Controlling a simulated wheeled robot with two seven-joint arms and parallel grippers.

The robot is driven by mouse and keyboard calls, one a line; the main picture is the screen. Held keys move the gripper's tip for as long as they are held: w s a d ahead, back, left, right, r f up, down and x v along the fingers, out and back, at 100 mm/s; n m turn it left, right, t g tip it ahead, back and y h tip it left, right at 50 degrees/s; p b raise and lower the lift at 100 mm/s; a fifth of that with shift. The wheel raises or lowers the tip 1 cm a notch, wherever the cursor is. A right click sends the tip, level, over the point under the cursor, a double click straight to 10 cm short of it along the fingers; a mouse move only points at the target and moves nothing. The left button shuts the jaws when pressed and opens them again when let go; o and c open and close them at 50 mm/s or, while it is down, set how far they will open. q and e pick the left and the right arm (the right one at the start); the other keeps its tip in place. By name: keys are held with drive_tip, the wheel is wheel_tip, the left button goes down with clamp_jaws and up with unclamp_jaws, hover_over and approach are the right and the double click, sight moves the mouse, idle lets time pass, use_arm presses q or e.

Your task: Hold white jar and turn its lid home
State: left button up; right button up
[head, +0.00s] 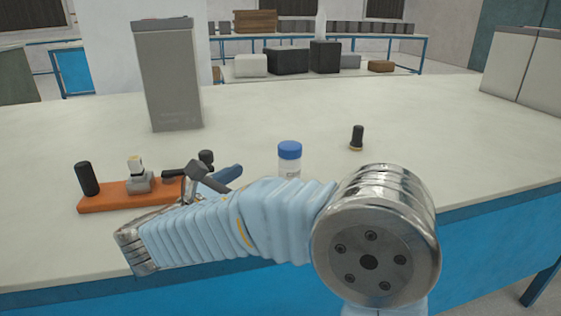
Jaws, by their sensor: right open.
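The jar (289,172) stands upright on the pale table near the middle, with a pale body and a blue lid (289,150) on top. My arm hides its base. Whether the lid is tight cannot be told. My right gripper (188,166) is open and apart from the jar, to its left, over the right end of an orange board. Its dark fingertips are spread and no object shows between them. My left gripper is not in view.
The orange board (112,203) carries a black cylinder (87,179) and a small grey piece with a pale top (138,178). A tall grey box (168,80) stands behind. A small black-topped piece (357,137) stands right of the jar.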

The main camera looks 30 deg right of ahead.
sight(282, 159)
drive_tip(key=x, duration=0.8)
drive_tip(key=shift+d, duration=0.25)
drive_tip(key=shift+w+p+x, duration=0.2)
drive_tip(key=shift+p+x, duration=0.2)
drive_tip(key=shift+x, duration=2.25)
drive_tip(key=shift+a+f, duration=0.1)
drive_tip(key=shift+c, duration=0.3)
drive_tip(key=c, duration=1.1)
